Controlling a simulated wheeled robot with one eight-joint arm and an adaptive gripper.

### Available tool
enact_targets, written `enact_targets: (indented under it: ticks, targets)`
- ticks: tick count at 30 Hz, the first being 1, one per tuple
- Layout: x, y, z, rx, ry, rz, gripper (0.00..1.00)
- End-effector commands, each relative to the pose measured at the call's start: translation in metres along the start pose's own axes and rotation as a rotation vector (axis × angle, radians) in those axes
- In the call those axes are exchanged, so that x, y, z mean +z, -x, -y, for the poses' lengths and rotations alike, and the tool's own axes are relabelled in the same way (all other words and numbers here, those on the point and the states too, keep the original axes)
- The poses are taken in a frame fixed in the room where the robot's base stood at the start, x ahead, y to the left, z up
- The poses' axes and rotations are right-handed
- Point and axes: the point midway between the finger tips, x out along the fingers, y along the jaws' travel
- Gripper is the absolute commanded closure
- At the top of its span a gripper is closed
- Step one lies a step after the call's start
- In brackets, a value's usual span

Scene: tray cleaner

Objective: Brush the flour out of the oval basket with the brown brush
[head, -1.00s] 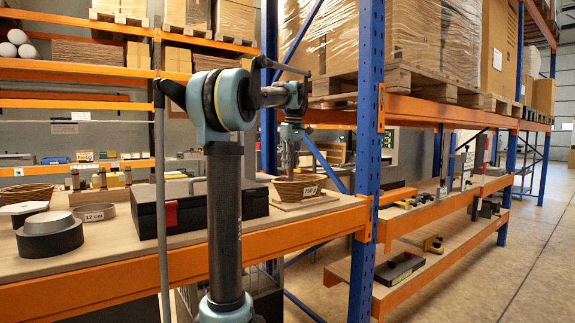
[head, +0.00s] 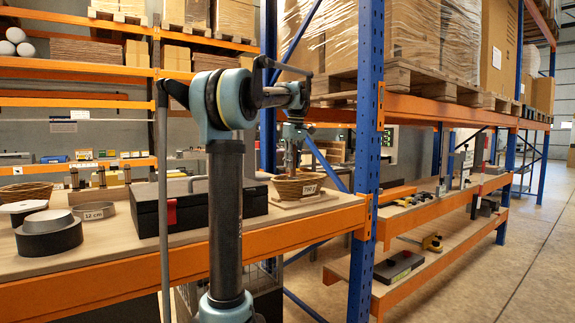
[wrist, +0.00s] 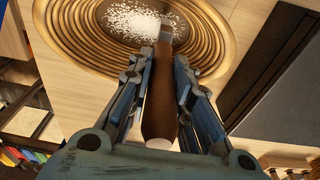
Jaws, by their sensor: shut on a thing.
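The oval basket (wrist: 75,45) fills the top of the wrist view, with ringed brown wicker and a patch of white flour (wrist: 140,20) in its middle. In the head view the basket (head: 290,190) stands on a pale board on the right end of the bench, a label on its side. My gripper (wrist: 164,60) is shut on the brown handle of the brush (wrist: 160,100). The brush's far end points at the right edge of the flour; whether it touches the basket floor I cannot tell. In the head view my gripper (head: 292,165) is just above the basket.
A black box (head: 180,212) with a red latch stands left of the basket. A blue rack post (head: 367,150) rises close on the right. Another wicker basket (head: 25,191), a grey ring (head: 94,211) and a round dark block (head: 49,238) are at the bench's left.

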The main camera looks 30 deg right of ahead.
Motion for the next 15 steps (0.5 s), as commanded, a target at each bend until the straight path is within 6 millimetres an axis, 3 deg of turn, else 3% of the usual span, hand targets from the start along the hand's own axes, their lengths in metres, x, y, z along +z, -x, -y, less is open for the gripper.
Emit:
enact_targets:
  ticks: [15]
  targets:
    - [0.0,0.0,-0.02,0.0,-0.001,0.0,1.0]
